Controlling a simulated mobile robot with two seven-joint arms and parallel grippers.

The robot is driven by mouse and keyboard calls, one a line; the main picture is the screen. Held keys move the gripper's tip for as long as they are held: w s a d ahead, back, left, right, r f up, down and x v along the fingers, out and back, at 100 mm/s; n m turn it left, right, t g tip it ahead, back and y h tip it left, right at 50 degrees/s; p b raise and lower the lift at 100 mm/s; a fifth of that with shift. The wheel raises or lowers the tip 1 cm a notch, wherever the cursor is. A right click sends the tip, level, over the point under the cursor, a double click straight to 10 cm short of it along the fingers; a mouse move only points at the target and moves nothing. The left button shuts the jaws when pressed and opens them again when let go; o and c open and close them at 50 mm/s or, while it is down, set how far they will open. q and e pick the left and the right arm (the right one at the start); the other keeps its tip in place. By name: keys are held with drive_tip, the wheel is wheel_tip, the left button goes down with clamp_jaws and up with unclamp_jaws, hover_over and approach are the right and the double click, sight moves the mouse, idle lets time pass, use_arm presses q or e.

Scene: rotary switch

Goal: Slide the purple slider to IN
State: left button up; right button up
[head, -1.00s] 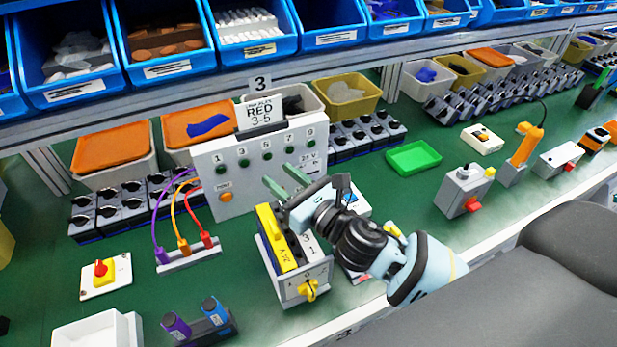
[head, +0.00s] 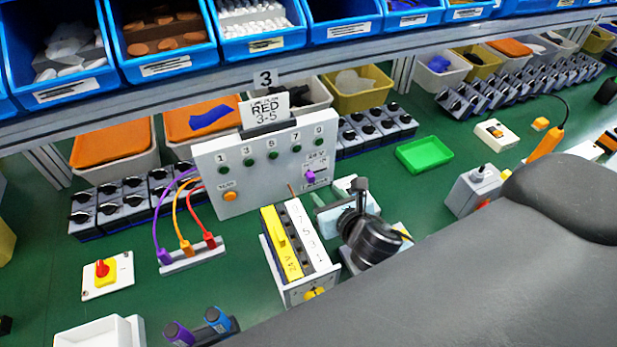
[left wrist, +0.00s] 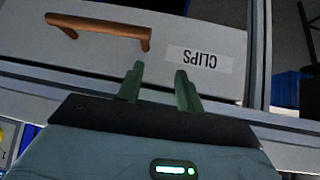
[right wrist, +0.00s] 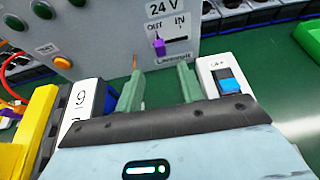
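The purple slider (head: 310,176) is on the front of the white numbered panel (head: 240,181), at its lower right. In the right wrist view the purple slider (right wrist: 159,45) sits at the left part of its slot, below the OUT label (right wrist: 154,27); the IN label (right wrist: 180,22) is to the right. My right gripper (right wrist: 160,76) is open and empty, its fingers pointing toward the panel below the slider. In the head view the right gripper (head: 337,199) is in front of the panel, partly hidden. My left gripper (left wrist: 160,76) is open and empty, facing a drawer front labelled CLIPS.
A box with a yellow strip (head: 281,243) stands left of my right gripper, and a white unit with a blue button (right wrist: 229,85) stands close on its right. A green tray (head: 424,153) lies farther right. My grey body covers the lower right of the head view.

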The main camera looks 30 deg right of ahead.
sight(312, 180)
drive_tip(key=shift+b+x, duration=0.35)
drive_tip(key=shift+x, duration=3.45)
clamp_jaws()
